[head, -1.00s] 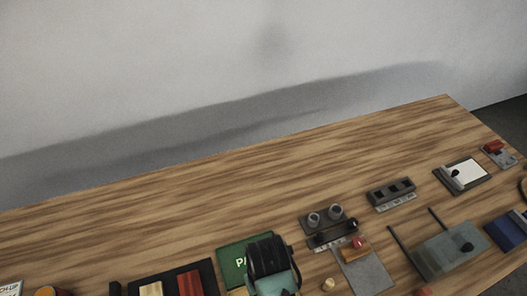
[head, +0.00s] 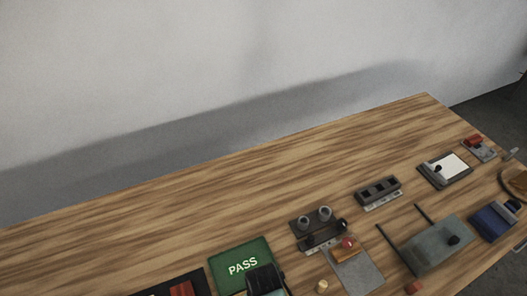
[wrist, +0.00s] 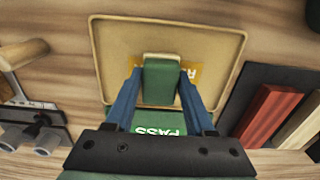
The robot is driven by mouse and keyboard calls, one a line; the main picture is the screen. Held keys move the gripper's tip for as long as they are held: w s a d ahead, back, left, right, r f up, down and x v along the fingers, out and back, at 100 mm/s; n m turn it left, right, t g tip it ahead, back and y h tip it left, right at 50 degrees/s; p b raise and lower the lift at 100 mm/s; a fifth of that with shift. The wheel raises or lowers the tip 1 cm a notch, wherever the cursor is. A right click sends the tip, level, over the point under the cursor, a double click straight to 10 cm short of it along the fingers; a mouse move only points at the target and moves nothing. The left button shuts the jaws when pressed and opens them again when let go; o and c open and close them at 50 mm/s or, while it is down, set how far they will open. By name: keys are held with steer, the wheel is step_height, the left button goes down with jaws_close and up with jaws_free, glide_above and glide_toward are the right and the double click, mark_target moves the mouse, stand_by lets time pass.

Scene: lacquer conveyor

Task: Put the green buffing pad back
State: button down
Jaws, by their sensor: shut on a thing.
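My gripper (wrist: 160,78) is shut on the green buffing pad (wrist: 160,82), a small green block held between its two blue fingers in the wrist view. Behind the pad lies a shallow tan tray (wrist: 115,40) with a raised rim. An orange label with white lettering (wrist: 192,82) on the tray is partly hidden by the pad and fingers. The pad is over the tray's near middle; I cannot tell whether it touches the tray floor. In the head view only a dark part of my arm shows at the bottom edge; the pad and tray are out of view.
A green PASS mat (head: 236,258) lies beside my arm, and a dark rack with red and pale blocks (wrist: 240,95) is right of the tray in the wrist view. A knobbed control panel (head: 318,228) stands nearby. The back of the wooden table (head: 200,200) is clear.

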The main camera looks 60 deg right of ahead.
steer(key=shift+f, duration=0.15)
steer(key=shift+c, duration=1.3)
jaws_free()
step_height(320, 180, up, 12)
steer(key=shift+r, duration=0.2)
